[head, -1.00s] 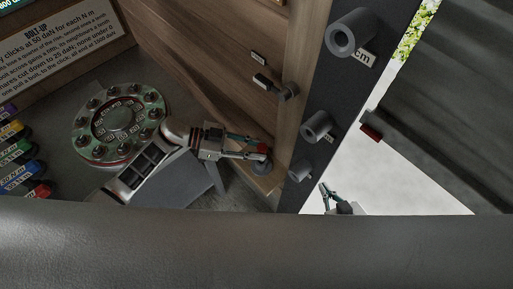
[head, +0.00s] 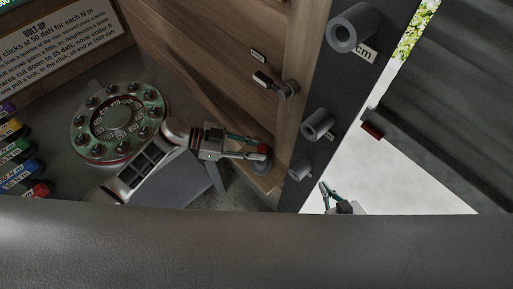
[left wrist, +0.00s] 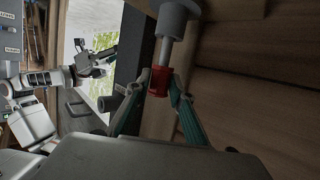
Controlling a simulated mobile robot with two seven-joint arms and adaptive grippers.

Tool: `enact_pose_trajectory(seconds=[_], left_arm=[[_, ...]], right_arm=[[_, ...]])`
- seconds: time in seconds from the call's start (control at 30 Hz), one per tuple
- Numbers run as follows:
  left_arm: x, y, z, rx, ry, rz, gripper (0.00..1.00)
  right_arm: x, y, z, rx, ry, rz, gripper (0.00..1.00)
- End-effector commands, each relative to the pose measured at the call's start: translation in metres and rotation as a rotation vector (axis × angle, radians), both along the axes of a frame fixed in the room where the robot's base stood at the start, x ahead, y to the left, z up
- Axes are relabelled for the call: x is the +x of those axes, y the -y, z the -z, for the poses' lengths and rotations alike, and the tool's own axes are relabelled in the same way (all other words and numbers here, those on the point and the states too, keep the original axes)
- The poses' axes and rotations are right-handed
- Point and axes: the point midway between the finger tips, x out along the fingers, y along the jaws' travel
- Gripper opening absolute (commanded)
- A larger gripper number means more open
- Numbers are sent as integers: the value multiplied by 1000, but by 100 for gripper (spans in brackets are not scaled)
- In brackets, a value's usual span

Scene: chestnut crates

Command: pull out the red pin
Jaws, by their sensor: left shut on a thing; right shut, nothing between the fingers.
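The red pin (head: 264,149) shows as a small red head at the wooden panel's lower edge in the head view. In the left wrist view the red pin (left wrist: 159,82) has a grey shaft running up into a grey round housing (left wrist: 173,16). A length of bare shaft shows between the red head and the housing. My left gripper (head: 261,149) is shut on the red head, one finger on each side. My right gripper (head: 323,186) is shut and empty, low in the head view beyond the dark post. My right arm also shows at the left of the left wrist view.
A dark post (head: 293,200) with several grey cylinders stands just right of the pin. A round dial fixture (head: 120,120) lies left of my left arm. A black-handled latch (head: 268,82) sits on the wooden panel (head: 200,45). Several coloured tools lie at far left.

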Motion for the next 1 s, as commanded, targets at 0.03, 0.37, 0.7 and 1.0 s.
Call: enact_pose_trajectory(seconds=[0.03, 0.37, 0.7, 1.0], left_arm=[[0, 0, 1, 0, 0, 0, 0], [0, 0, 6, 1, -1, 0, 41], [0, -1, 6, 2, -1, 0, 41], [0, -1, -35, 2, 6, 2, 41]], right_arm=[[0, 0, 2, 0, 0, 0, 0], [-1, 0, 5, -1, -3, 0, 0], [-1, 2, 5, -5, -2, -1, 0], [0, 1, 4, -2, -1, -1, 0]])
